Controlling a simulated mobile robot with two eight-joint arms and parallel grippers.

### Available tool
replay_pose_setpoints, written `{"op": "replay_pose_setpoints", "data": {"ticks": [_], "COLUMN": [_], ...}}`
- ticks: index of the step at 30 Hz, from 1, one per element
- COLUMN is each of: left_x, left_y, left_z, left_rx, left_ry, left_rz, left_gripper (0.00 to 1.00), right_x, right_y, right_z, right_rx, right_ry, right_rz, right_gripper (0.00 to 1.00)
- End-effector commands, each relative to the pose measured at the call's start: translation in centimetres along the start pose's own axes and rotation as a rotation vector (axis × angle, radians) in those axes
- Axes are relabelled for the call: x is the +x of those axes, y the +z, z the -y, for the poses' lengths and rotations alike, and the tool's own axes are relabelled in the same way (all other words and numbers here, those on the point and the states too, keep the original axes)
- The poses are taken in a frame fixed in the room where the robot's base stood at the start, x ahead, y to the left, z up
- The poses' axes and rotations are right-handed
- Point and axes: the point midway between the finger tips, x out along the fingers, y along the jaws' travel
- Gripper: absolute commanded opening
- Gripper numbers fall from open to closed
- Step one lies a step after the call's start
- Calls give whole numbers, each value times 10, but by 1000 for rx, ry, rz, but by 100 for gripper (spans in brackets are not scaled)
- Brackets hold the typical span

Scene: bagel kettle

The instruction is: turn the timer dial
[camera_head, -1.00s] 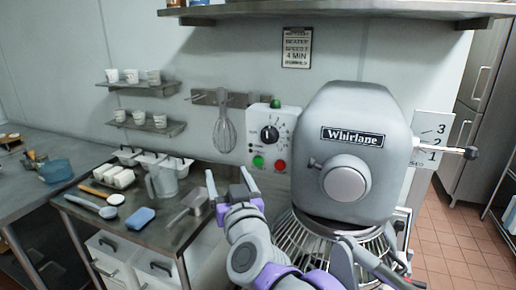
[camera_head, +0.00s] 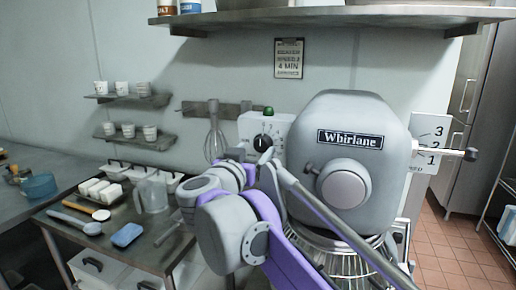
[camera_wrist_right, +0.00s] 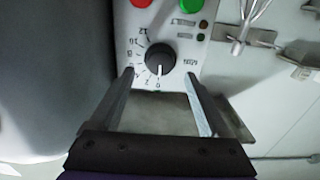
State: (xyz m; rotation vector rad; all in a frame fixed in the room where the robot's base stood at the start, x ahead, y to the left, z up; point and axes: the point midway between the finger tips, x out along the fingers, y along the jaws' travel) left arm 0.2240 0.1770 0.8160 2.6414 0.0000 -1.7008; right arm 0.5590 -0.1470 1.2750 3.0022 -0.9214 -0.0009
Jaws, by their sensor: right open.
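The timer dial (camera_wrist_right: 160,58) is a round black knob on a white control box (camera_head: 278,122). In the right wrist view its white pointer line is toward the 0. In the head view the dial (camera_head: 262,143) shows just above my right arm. My right gripper (camera_wrist_right: 159,76) is open, with one finger on each side of the dial's lower part in the wrist view. The fingers look apart from the knob; I cannot tell how deep they reach. In the head view the arm hides the fingertips and the box's lower part. My left gripper is not in view.
The big grey mixer (camera_head: 352,112) stands right beside the box. A whisk (camera_head: 214,140) hangs on a wall rail to the left. Green (camera_wrist_right: 191,5) and red (camera_wrist_right: 141,3) buttons sit near the dial. A steel table (camera_head: 75,228) with tubs and tools stands at left.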

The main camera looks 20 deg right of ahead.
Motion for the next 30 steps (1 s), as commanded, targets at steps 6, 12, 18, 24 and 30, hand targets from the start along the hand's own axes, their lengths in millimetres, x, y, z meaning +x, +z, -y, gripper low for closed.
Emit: {"op": "replay_pose_setpoints", "data": {"ticks": [6, 12, 18, 24, 30], "left_x": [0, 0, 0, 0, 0], "left_y": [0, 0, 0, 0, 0], "left_z": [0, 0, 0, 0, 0], "left_rx": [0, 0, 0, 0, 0], "left_ry": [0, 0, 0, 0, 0], "left_rz": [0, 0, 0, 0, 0], "left_gripper": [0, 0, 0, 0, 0], "right_x": [28, 34, 34, 34, 33], "right_y": [0, 0, 0, 0, 0], "right_z": [0, 0, 0, 0, 0], "right_rx": [1, 1, 1, 1, 1], "right_ry": [1, -1, -2, -1, -1], "right_rz": [0, 0, 0, 0, 0], "right_gripper": [80, 80, 76, 40, 4]}}
